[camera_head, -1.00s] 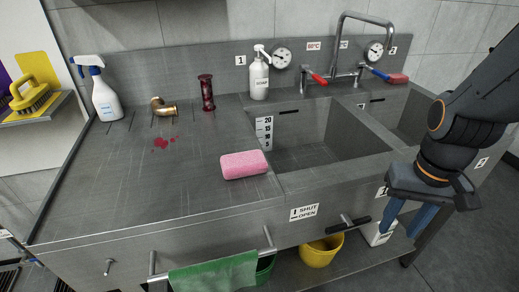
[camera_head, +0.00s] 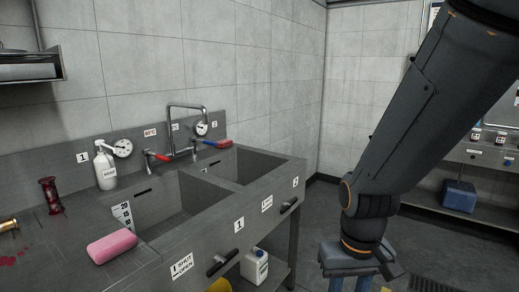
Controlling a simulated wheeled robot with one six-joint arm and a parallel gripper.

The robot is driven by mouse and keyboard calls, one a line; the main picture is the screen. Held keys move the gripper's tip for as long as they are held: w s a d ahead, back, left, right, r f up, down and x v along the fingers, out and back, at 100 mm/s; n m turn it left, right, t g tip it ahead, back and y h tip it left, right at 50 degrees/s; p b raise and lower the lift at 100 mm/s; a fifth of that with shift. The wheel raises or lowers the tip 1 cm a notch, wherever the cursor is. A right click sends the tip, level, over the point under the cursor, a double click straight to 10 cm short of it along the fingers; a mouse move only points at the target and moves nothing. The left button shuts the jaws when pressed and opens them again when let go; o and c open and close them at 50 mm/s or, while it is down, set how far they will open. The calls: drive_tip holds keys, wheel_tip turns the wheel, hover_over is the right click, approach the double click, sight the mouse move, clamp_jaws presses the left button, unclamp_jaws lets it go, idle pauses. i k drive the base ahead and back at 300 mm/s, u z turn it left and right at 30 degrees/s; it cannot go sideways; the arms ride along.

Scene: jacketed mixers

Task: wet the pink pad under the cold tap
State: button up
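The pink pad (camera_head: 112,246) lies flat on the steel counter left of the first basin (camera_head: 165,205). The faucet (camera_head: 186,108) arches behind the two basins. The hot tap has a red lever (camera_head: 158,156) on the left. No water stream is visible. My gripper (camera_head: 347,284) hangs pointing down, right of the sink unit and far from the pad.
A soap bottle (camera_head: 105,166) and a dark red tube (camera_head: 51,195) stand left of the basins. Drain handles (camera_head: 223,263) stick out from the sink front. A white jug (camera_head: 254,266) stands below. Open floor (camera_head: 345,205) lies right of the sink.

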sight(204, 141)
drive_tip(key=u, duration=1.15)
drive_tip(key=k, duration=0.1)
drive_tip(key=z, duration=1.75)
drive_tip(key=i, duration=0.9)
drive_tip(key=u, duration=0.75)
drive_tip(key=i, duration=0.7)
drive_tip(key=u, duration=0.45)
